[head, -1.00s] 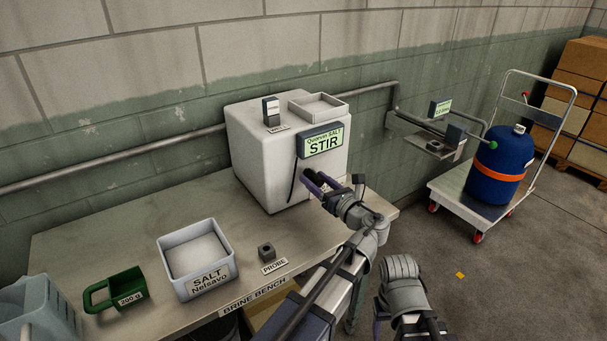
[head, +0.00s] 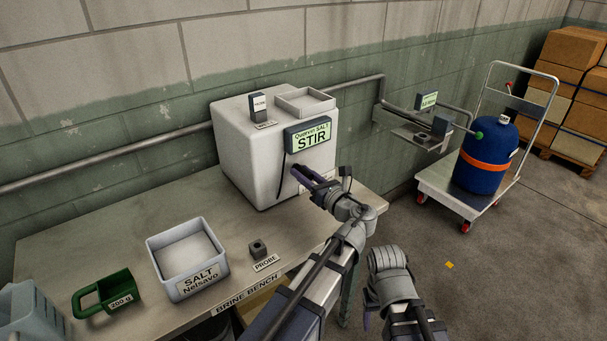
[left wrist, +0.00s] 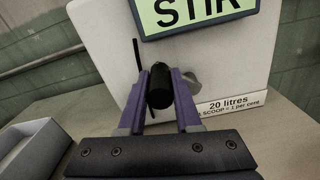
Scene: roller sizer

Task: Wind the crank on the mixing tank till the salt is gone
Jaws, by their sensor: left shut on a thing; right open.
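The white mixing tank (head: 250,165) stands on the bench and its display (head: 308,138) reads "Quorvin SALT STIR". My left gripper (head: 299,177) is at the tank's front face, below the display. In the left wrist view, my left gripper (left wrist: 160,92) is shut on the crank's black handle (left wrist: 160,88). A grey round part (left wrist: 194,83) shows just right of the handle. The inside of the tank is hidden, so I cannot see the salt in it. My right gripper (head: 368,308) hangs low in front of the bench, partly hidden by its own arm, and holds nothing I can see.
On the bench (head: 110,225) are a salt tub (head: 212,283), a green scoop (head: 108,290), a small probe block (head: 257,249) and a pale jug (head: 30,315). A trolley (head: 440,190) with a blue drum (head: 484,160) stands right. Open floor lies before it.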

